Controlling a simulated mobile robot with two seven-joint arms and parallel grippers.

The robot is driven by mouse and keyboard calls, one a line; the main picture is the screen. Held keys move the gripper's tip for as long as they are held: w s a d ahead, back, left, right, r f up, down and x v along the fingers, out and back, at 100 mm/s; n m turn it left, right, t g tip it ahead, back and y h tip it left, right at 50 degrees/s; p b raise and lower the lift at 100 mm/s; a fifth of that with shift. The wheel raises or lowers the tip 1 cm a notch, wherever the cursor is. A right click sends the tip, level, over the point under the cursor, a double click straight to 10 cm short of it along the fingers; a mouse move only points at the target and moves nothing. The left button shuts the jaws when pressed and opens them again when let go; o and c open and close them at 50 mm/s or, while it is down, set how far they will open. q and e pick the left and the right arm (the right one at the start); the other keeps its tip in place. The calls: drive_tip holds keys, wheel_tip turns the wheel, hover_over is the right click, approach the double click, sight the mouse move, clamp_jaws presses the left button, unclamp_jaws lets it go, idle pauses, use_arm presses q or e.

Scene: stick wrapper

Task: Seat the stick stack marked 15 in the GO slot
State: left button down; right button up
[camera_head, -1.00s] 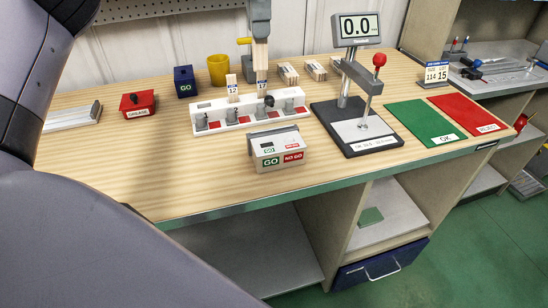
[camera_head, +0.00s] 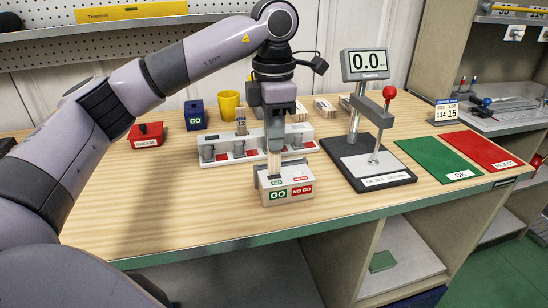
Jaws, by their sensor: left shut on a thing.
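My left gripper (camera_head: 274,147) points straight down over the front of the bench and is shut on a pale wooden stick stack (camera_head: 274,163). The stack stands upright; its number is not readable in this view. Its lower end meets the top of the grey GO / NO GO gauge block (camera_head: 285,195), on the left, GO side. I cannot tell how deep it is in the slot, as the block's front hides the lower end. My right gripper is not in view.
Behind the gauge stands a white clamp rack (camera_head: 210,158) with another stick stack (camera_head: 241,122). A dial gauge stand (camera_head: 365,165) is close on the right, then a green OK mat (camera_head: 437,157) and red REJECT mat (camera_head: 484,149). A red box (camera_head: 146,134) stands left.

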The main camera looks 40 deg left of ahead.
sight(274, 173)
use_arm(q)
drive_tip(key=shift+f, duration=2.35)
drive_tip(key=shift+f, duration=0.15)
drive_tip(key=c, duration=1.1)
unclamp_jaws()
